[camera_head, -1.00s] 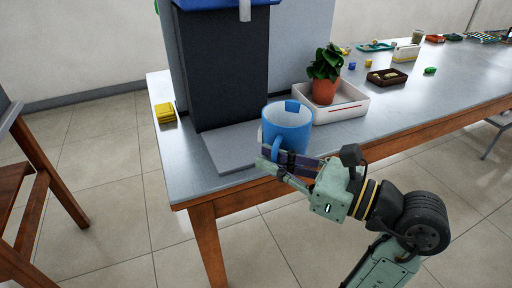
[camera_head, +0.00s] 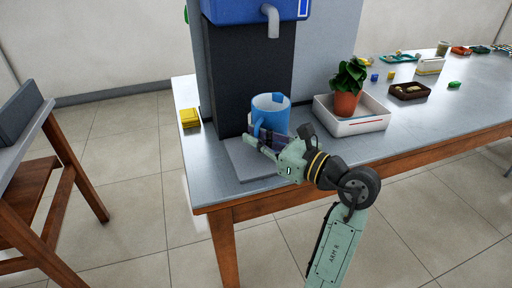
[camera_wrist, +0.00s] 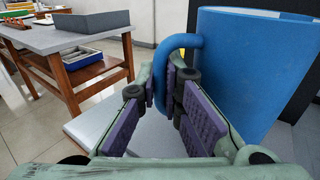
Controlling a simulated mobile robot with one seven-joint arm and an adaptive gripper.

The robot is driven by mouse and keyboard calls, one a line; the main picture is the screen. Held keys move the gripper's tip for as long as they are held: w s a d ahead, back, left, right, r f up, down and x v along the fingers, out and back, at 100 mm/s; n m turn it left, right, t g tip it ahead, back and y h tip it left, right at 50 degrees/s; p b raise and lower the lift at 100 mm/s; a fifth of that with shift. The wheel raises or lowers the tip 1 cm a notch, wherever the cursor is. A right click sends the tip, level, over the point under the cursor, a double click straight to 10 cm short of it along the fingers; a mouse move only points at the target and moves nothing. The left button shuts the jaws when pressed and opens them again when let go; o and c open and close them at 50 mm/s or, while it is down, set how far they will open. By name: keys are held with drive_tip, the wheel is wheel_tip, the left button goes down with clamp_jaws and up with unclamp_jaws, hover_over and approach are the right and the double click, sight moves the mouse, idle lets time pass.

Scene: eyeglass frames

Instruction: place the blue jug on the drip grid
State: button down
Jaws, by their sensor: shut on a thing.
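The blue jug (camera_head: 270,112) is upright, at the right part of the grey drip grid (camera_head: 243,158) below the dispenser. In the wrist view the jug (camera_wrist: 245,70) fills the upper right, with its handle (camera_wrist: 165,72) between the purple finger pads. My gripper (camera_head: 256,136) reaches in from the right and is shut on the handle. The jug's base is hidden behind my gripper in the head view, so I cannot tell whether it touches the grid. The grid's left part is bare.
The dispenser (camera_head: 250,70) with a blue top and grey spout (camera_head: 271,22) stands behind the grid. A yellow block (camera_head: 190,118) lies to the left. A white tray (camera_head: 350,126) with a potted plant (camera_head: 347,88) stands to the right, with several small items beyond.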

drive_tip(key=shift+f, duration=1.75)
drive_tip(key=shift+f, duration=0.2)
drive_tip(key=c, duration=1.8)
unclamp_jaws()
drive_tip(key=shift+o, duration=0.2)
